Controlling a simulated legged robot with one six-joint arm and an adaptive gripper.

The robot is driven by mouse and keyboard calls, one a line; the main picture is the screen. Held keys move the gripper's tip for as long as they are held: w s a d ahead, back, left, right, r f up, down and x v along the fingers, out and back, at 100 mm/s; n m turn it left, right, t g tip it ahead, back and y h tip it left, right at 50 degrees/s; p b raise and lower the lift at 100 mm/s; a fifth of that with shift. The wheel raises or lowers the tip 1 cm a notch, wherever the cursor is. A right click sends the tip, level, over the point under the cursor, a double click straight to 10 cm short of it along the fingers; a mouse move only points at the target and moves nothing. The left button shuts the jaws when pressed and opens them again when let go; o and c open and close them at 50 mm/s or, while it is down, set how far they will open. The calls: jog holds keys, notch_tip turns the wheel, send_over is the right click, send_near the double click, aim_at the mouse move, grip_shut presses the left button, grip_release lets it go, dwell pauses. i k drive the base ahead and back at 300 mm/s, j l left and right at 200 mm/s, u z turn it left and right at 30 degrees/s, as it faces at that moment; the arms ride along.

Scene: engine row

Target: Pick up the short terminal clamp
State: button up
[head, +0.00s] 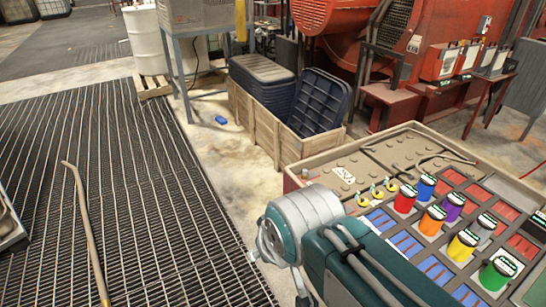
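A tiny pale upright piece (305,173) stands near the table's left corner. My teal and grey arm reaches into the lower middle of the head view and covers the table's near left part. My gripper is not visible, so its opening and anything it holds cannot be seen.
A blue object (221,120) lies on the floor. Open grating (130,200) extends left, with a bent pole (84,215) over it.

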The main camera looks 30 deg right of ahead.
aim_at(305, 175)
jog(key=i+j, duration=0.1)
jog(key=i, duration=1.35)
jog(key=i+z, duration=0.35)
jog(key=i+j+z, duration=0.1)
jog(key=i+z, duration=0.25)
jog(key=i+j+z, duration=0.3)
jog(key=i+z, duration=0.2)
jog(key=z, duration=0.3)
jog(key=i+z, duration=0.2)
jog(key=z, duration=0.3)
jog(key=i+j+z, duration=0.2)
jog(key=z, duration=0.25)
jog(key=i+j+z, duration=0.15)
jog(key=z, duration=0.35)
